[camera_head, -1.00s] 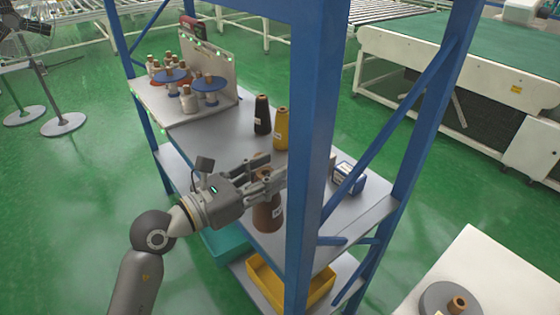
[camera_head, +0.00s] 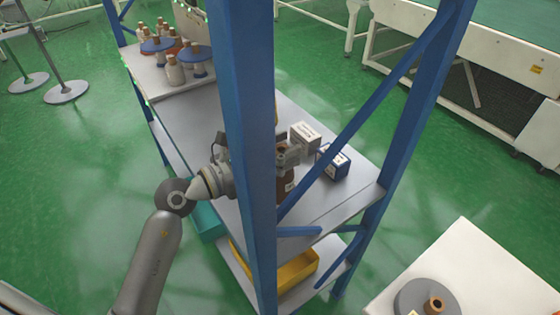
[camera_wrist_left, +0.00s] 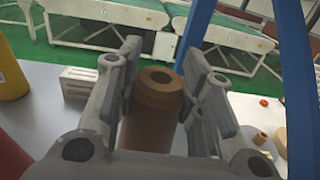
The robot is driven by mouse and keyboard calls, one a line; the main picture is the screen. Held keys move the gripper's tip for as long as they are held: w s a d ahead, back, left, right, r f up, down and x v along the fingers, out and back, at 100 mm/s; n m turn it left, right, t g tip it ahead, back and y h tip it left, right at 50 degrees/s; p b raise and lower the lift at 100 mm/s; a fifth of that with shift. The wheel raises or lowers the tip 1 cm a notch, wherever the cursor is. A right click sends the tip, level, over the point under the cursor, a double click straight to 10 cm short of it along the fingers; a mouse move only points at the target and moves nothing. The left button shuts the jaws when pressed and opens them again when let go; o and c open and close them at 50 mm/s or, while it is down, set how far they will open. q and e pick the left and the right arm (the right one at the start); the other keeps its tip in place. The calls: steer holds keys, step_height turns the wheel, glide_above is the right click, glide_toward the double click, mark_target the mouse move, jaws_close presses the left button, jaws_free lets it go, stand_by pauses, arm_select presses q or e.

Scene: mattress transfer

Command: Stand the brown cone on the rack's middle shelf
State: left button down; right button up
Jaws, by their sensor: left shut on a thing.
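The brown cone (camera_head: 287,183) is upright in my left gripper (camera_head: 291,154), over the rack's grey middle shelf (camera_head: 335,203). A blue post hides part of the gripper and cone in the head view. In the left wrist view the cone (camera_wrist_left: 152,120) stands between the two fingers of my left gripper (camera_wrist_left: 163,72), its open top towards the camera. I cannot tell whether its base touches the shelf. My right gripper is not in view.
A white box (camera_head: 304,136) and a blue box (camera_head: 333,162) stand close beyond the cone. The blue post (camera_head: 250,150) is in front. A yellow bin (camera_head: 298,270) is below. Another brown cone (camera_head: 436,304) stands on a white table at bottom right. The shelf's right front is clear.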

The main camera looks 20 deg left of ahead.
mark_target(285, 185)
arm_select(q)
step_height(285, 185, down, 4)
steer(key=shift+w+d, duration=0.1)
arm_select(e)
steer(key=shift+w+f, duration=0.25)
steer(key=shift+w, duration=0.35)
arm_select(q)
steer(key=shift+f+b, duration=0.1)
steer(key=shift+b, duration=0.25)
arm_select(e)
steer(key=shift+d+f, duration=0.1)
arm_select(q)
steer(key=c, duration=1.4)
jaws_free()
steer(key=shift+f, duration=0.15)
steer(key=o, duration=0.4)
steer(key=shift+o, duration=0.3)
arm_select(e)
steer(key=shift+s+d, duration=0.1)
